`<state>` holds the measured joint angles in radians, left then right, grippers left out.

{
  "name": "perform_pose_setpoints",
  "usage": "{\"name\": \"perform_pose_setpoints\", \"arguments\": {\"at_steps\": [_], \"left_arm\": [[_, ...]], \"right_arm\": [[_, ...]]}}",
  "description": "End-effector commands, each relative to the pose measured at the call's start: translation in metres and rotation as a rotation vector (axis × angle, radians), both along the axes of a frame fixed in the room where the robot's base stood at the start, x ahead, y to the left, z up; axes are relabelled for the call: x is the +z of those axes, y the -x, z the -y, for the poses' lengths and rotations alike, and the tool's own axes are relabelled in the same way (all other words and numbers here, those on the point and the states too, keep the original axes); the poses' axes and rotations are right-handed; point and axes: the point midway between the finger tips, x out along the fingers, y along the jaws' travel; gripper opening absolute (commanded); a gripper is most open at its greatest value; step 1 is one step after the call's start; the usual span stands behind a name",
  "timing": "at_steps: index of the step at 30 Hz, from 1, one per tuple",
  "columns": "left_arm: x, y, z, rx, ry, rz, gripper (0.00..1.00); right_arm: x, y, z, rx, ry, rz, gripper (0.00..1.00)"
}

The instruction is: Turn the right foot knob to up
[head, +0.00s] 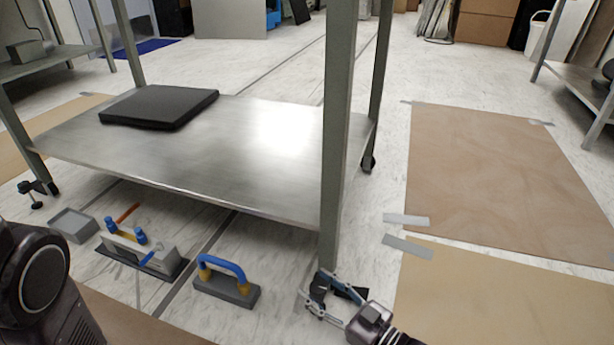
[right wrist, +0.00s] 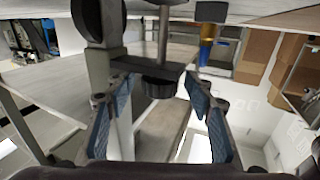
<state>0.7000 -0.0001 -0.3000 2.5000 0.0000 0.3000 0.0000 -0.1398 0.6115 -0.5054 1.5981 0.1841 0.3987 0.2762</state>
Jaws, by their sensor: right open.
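The right foot knob (right wrist: 160,87) is a dark, ridged disc on a metal rod at the bottom of the table's front right leg (head: 335,150). In the right wrist view it shows between the blue-padded fingers of my right gripper (head: 332,298), with gaps on both sides. The right gripper is open and low by the floor at that leg. In the head view the knob is hidden or too small to make out. A dark part of my left arm shows at the left edge; my left gripper is out of view.
The steel table's lower shelf (head: 215,150) carries a black flat box (head: 160,105). A blue-handled grey block (head: 228,283), a grey block with blue knobs (head: 138,250) and a small grey tray (head: 73,225) sit on the floor to the left. Brown floor sheets (head: 500,170) lie right.

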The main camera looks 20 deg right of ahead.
Motion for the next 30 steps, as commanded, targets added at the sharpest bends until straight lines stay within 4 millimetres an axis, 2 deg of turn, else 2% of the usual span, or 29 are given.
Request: {"name": "perform_pose_setpoints", "arguments": {"at_steps": [3,6,15,30], "left_arm": [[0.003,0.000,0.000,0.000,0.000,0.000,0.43],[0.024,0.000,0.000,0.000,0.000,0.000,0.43],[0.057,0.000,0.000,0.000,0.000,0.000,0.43],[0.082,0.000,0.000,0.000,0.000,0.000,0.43]], "right_arm": [[0.001,0.001,-0.001,-0.081,-0.008,-0.003,0.49],[0.004,0.020,0.012,-0.076,0.005,-0.006,0.49],[0.006,0.071,0.038,-0.073,0.000,0.000,0.49],[0.102,0.062,-0.002,-0.052,-0.096,0.146,0.49]]}}
